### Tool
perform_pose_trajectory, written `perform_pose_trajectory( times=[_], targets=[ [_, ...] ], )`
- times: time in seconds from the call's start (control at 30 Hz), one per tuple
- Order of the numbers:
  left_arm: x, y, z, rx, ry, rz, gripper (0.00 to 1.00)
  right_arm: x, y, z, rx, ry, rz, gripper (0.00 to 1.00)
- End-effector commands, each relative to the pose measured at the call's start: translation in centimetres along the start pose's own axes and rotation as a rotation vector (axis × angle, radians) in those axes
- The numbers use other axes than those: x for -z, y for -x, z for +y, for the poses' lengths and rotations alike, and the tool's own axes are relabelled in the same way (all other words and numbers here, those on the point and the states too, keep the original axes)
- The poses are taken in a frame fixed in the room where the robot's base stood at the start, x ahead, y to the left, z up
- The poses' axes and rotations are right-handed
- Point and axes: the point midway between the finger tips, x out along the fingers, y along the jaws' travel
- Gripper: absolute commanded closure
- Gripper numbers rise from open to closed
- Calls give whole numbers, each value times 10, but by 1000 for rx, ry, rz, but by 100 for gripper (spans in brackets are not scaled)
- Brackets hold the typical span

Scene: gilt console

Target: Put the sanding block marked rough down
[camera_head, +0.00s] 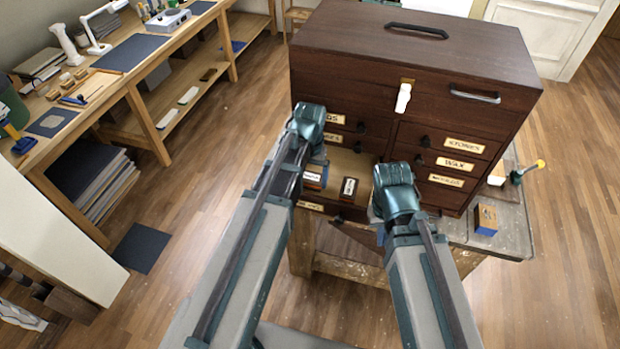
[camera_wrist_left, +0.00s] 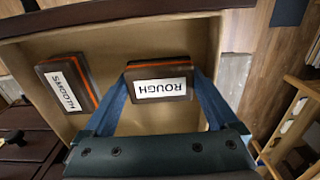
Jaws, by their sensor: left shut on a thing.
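The sanding block marked ROUGH (camera_wrist_left: 160,92) is dark with an orange band and a white label. My left gripper (camera_wrist_left: 162,88) is shut on it, with a blue finger on each side; in the head view the block (camera_head: 313,178) shows below my left gripper (camera_head: 317,163). It is in or just above the open drawer (camera_wrist_left: 118,48); I cannot tell whether it touches the bottom. A similar block marked SMOOTH (camera_wrist_left: 66,86) lies in the drawer and shows in the head view (camera_head: 349,188). My right gripper (camera_head: 378,212) is at the drawer's right, its fingers mostly hidden.
The dark wooden chest (camera_head: 420,60) with labelled drawers stands over the open drawer. A wood and blue block (camera_head: 486,220) and a yellow-tipped tool (camera_head: 527,172) are on the table at right. A workbench (camera_head: 110,75) stands at left.

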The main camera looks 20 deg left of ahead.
Motion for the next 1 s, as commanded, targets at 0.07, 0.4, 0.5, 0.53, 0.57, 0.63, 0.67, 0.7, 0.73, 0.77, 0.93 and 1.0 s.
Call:
perform_pose_trajectory(
  times=[0.07, 0.4, 0.5, 0.53, 0.57, 0.63, 0.67, 0.7, 0.73, 0.77, 0.93, 1.0],
  targets=[
    [0, -4, 0, 0, 0, 0, 52, 0, -4, 0, 0, 1, 0, 100],
    [0, -2, 0, 0, 0, 0, 0, 0, -2, 0, 0, 1, 0, 100],
    [0, 1, 0, 0, 0, 0, 0, 0, 1, 0, 0, 0, 0, 100],
    [0, 2, 0, 0, 0, 0, 0, 0, 2, 0, 0, 0, 0, 100],
    [0, 4, 0, 0, 0, 0, 0, 0, 4, 0, 0, 0, 0, 100],
    [0, 9, 0, 0, 0, 0, 0, -1, 9, 1, 0, 0, 0, 100],
    [0, 11, 0, 0, 0, 0, 0, -1, 11, 1, 0, 0, 0, 100],
    [0, 15, 0, 0, 0, 0, 0, -1, 15, 1, 0, 0, 0, 100],
    [0, 18, 0, 0, 0, 0, 0, -1, 18, 2, 0, 0, -1, 100],
    [0, 22, 0, 0, 0, 0, 0, -1, 22, 2, 0, 0, -1, 100],
    [0, 46, 0, 0, 0, 0, 0, -3, 45, 4, 0, 1, -2, 100],
    [0, 56, 0, 0, 0, 0, 0, -4, 56, 5, 0, 2, -2, 100]
  ],
)
